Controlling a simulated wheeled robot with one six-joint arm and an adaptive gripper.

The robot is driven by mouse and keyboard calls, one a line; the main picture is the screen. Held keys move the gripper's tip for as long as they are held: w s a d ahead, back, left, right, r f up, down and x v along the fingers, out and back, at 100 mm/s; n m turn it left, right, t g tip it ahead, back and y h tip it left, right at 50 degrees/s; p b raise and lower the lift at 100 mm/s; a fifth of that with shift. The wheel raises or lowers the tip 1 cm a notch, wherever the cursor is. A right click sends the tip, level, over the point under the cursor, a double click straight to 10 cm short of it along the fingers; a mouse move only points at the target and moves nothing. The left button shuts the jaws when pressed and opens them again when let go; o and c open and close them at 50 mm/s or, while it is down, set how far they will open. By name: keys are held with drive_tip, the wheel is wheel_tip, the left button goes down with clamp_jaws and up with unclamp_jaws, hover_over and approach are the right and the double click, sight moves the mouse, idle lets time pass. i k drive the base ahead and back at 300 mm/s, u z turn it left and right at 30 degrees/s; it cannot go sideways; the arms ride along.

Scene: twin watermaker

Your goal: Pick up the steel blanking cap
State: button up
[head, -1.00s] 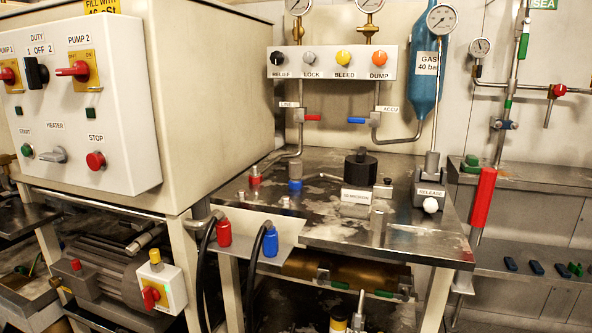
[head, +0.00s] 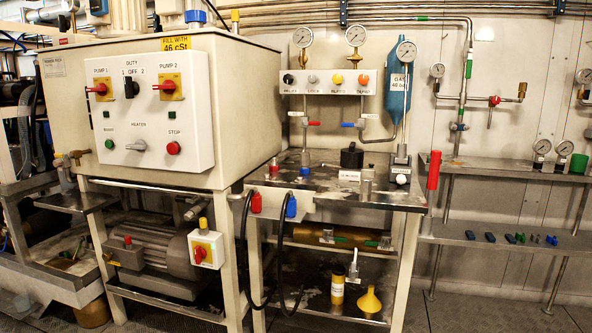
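I cannot tell for sure which piece is the steel blanking cap. A short upright steel cylinder (head: 366,190) stands near the front edge of the steel-topped bench (head: 325,189), just right of a white label (head: 348,175). A smaller steel piece stands just behind it, and small light bits lie at the bench's left front; all are too small to make out. My gripper is not in view.
A black round knob (head: 352,156) and a white-knobbed release lever (head: 400,178) stand on the bench. A large pump cabinet (head: 200,110) stands left. Black hoses (head: 244,265) hang in front. Grey floor shows at lower right.

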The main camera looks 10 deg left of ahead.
sight(305, 157)
drive_tip(key=u, duration=1.05)
drive_tip(key=i, duration=0.85)
drive_tip(key=z, duration=0.05)
